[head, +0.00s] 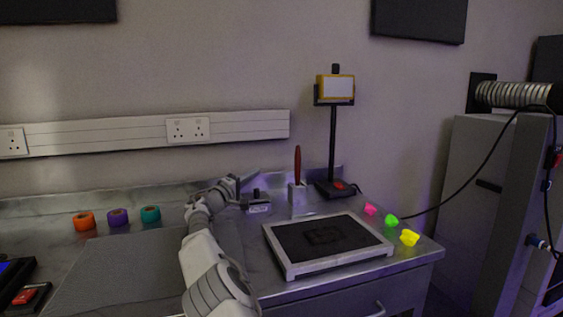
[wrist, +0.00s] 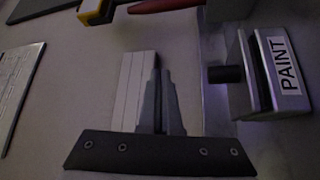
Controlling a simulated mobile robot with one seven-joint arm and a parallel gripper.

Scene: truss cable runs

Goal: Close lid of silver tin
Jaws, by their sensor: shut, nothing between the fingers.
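The silver tin (head: 259,208) is a small box with a black knob on top, standing at the back of the metal bench. In the wrist view the tin (wrist: 285,62) appears turned sideways at the right, with a PAINT label. Its knobbed lid (wrist: 236,75) shows a dark band between it and the body, so it looks partly raised, though the dim picture leaves the angle unclear. My gripper (head: 234,184) is beside the tin, left of it in the head view. In the wrist view its fingers (wrist: 157,66) are together, empty and apart from the tin.
A holder (head: 298,193) with a red-handled tool and a black stand (head: 333,145) are right of the tin. A framed dark tray (head: 325,243) lies in front. Orange (head: 84,221), purple and teal rolls sit left. Pink, green and yellow pieces (head: 409,238) lie right.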

